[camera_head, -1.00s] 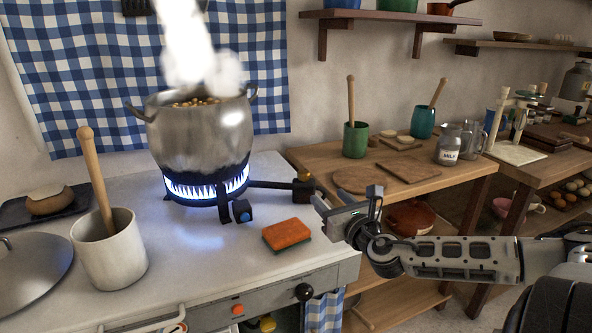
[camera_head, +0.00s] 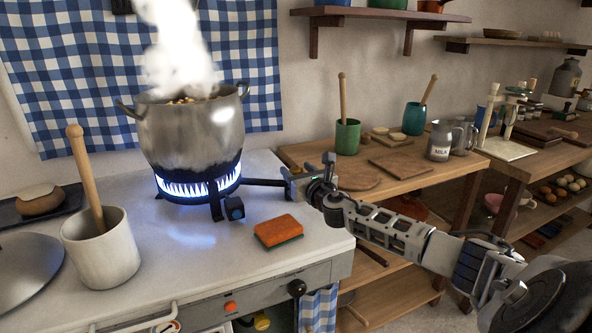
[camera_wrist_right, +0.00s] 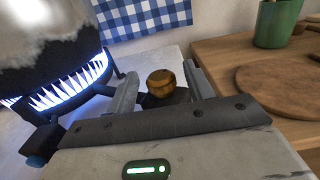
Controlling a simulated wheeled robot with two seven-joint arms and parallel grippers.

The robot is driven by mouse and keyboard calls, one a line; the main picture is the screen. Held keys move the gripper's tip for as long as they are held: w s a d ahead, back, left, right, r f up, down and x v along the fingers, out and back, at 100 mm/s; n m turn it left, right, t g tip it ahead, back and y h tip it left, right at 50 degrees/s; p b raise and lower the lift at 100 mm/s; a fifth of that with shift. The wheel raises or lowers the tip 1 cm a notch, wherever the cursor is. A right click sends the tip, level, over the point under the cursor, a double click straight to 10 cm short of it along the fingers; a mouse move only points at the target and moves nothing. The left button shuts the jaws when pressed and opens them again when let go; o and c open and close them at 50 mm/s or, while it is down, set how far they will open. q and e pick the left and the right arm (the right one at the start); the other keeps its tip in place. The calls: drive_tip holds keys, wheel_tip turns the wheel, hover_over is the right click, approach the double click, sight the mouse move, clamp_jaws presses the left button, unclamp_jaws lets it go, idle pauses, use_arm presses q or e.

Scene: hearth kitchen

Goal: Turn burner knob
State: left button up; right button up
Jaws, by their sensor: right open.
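A round brass-coloured knob (camera_wrist_right: 160,83) sits at the end of the burner's black pipe (camera_head: 262,182). In the wrist view it shows between the two fingers of my right gripper (camera_wrist_right: 161,90), which are apart with a gap on each side of it. In the head view my right gripper (camera_head: 291,183) is at the pipe's end and mostly hides this knob. A small blue-faced knob (camera_head: 235,209) is on the front of the burner (camera_head: 190,187), which burns with blue flames. My left gripper is not in view.
A steaming metal pot (camera_head: 192,132) stands on the burner. An orange and green sponge (camera_head: 279,231) lies on the white stove top (camera_head: 180,262) in front of the gripper. A crock (camera_head: 101,252) with a wooden tool is at left. A wooden table (camera_head: 412,180) stands at right.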

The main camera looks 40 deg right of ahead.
drive_tip(key=shift+w+d, duration=0.2)
drive_tip(key=shift+w, duration=0.5)
drive_tip(key=shift+c, duration=0.2)
drive_tip(key=c, duration=0.9)
